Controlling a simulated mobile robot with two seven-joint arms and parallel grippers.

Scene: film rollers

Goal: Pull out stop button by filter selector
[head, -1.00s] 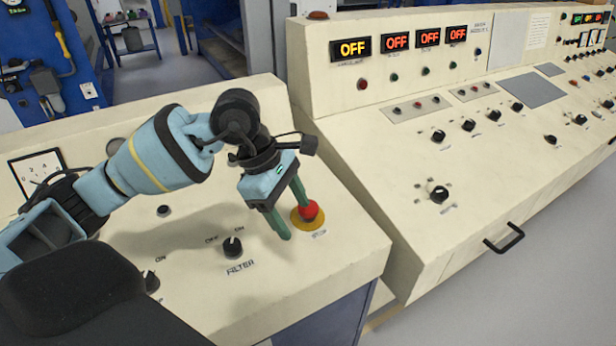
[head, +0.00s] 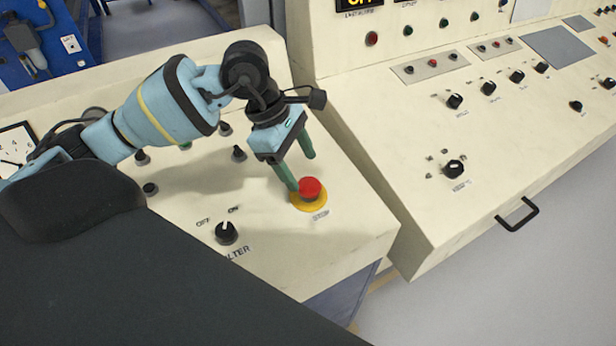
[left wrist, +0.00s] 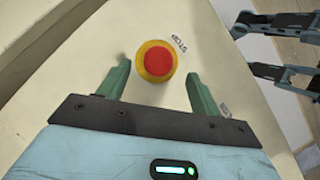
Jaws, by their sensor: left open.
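The stop button (head: 311,188) is a red knob on a yellow round base, on the sloped cream panel, with a STOP label beside it. The filter selector (head: 226,231) is a black knob with OFF and ON marks, to the left of and nearer than the button. My left gripper (head: 301,172) is open, its green fingers pointing down just behind and left of the button in the head view. In the left wrist view the stop button (left wrist: 157,61) lies centred just beyond the gap between the open fingertips (left wrist: 157,80). I cannot tell whether a finger touches it.
Other black knobs (head: 239,153) stand on the panel behind the filter selector. To the right is a second console with knobs (head: 454,169) and a black handle (head: 517,214).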

